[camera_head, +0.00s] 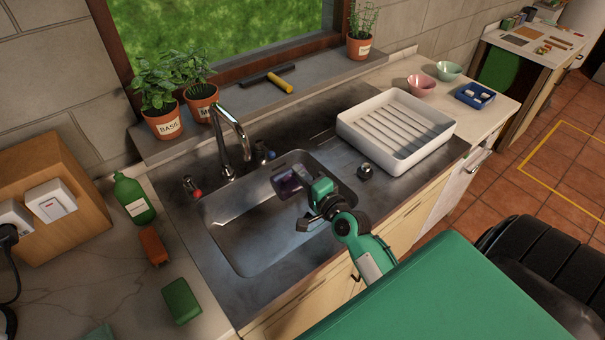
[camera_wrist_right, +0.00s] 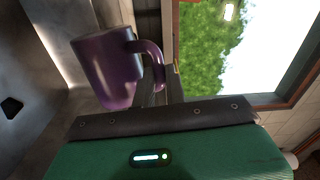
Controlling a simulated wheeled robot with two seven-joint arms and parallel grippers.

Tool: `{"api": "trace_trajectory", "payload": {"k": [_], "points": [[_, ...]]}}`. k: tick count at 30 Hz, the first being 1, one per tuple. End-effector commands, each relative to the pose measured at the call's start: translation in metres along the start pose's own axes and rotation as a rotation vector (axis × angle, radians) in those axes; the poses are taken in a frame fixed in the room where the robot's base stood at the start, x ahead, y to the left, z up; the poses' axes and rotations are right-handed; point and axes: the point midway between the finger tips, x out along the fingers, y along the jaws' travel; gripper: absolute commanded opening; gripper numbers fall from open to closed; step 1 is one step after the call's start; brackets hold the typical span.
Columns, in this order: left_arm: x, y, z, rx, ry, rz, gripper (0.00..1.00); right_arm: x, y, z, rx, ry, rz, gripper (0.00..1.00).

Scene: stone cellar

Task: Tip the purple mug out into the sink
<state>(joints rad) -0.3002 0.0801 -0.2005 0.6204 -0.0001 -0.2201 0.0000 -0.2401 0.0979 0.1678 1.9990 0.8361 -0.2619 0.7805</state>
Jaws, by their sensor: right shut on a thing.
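The purple mug (camera_head: 289,183) is held in the air over the sink basin (camera_head: 245,245), near its back right part. My right gripper (camera_head: 311,208) is shut on it from the right. In the right wrist view the mug (camera_wrist_right: 106,68) is seen from the side, with its handle (camera_wrist_right: 157,62) toward the gripper (camera_wrist_right: 162,98). The mug looks tipped well over, nearly on its side. Its inside and any liquid are not clear. The fingertips are partly hidden at the handle.
A faucet (camera_head: 233,135) rises behind the basin. A white drying rack (camera_head: 398,125) stands to the right, with a small dark stopper-like piece (camera_head: 366,171) before it. A green bottle (camera_head: 133,198), orange block (camera_head: 153,246) and green sponge (camera_head: 181,301) are on the left counter.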

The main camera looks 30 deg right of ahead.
Motion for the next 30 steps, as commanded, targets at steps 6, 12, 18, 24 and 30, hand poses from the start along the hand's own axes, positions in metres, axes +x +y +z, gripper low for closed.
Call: {"api": "trace_trajectory", "payload": {"k": [6,12,18,24,30], "points": [[-0.010,0.000,-0.001,0.000,0.000,0.000,0.43,0.001,-0.007,0.005,-0.068,0.000,0.003,0.00],[-0.009,0.000,-0.001,-0.001,0.000,0.000,0.43,0.001,-0.005,0.008,-0.101,0.000,0.004,0.00],[-0.017,0.000,-0.001,-0.001,0.000,0.000,0.43,0.001,-0.009,0.012,-0.152,-0.002,0.008,0.00],[-0.018,0.000,-0.002,-0.001,0.000,0.000,0.43,0.002,-0.009,0.016,-0.207,-0.002,0.010,0.00],[-0.024,-0.001,-0.002,-0.001,0.000,0.000,0.43,0.002,-0.012,0.019,-0.240,-0.003,0.012,0.00]]}}
